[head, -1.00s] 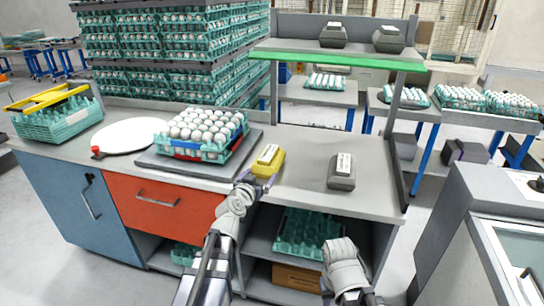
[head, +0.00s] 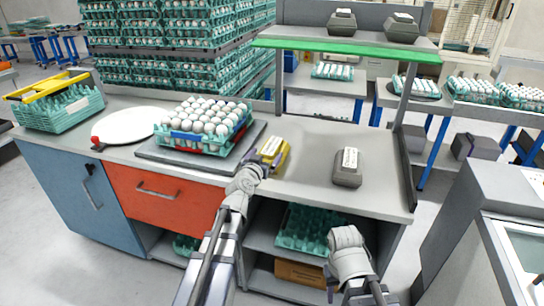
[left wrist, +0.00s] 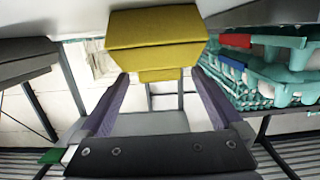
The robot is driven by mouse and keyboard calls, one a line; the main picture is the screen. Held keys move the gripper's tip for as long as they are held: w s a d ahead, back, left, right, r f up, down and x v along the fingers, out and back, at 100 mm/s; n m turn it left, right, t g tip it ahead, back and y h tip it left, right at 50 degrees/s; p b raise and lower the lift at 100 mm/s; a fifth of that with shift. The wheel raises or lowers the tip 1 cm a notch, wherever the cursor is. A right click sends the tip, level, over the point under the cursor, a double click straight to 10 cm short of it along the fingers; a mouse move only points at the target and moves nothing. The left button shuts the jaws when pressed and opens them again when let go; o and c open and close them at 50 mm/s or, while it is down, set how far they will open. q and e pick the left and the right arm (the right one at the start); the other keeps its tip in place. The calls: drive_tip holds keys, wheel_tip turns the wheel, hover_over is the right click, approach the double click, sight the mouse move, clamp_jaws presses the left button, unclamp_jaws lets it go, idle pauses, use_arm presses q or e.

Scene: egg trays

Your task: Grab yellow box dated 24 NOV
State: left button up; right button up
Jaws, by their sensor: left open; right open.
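The yellow box (head: 275,152) with a white label on top sits on the grey counter, right of the egg tray; its date is too small to read. In the left wrist view the yellow box (left wrist: 156,40) is just beyond my fingertips, roughly centred. My left gripper (head: 254,160) is at the box's near left side, its fingers apart (left wrist: 160,76) and nothing held between them; I cannot tell whether they touch the box. My right gripper (head: 332,288) is low in front of the counter, away from the box, and largely hidden by its wrist.
A teal tray of white eggs (head: 166,144) stands on a grey plate (head: 150,153) left of the box. A dark grey labelled box (head: 347,170) is to the right. Similar grey boxes stand on the shelf (head: 340,43) above.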

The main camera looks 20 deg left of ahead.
sight(270, 149)
use_arm(q)
drive_tip(key=w, duration=0.5)
drive_tip(key=shift+w+d+f, duration=0.1)
drive_tip(key=shift+d+f, duration=0.05)
drive_tip(key=shift+d, duration=0.05)
drive_tip(key=shift+c, duration=0.6)
clamp_jaws()
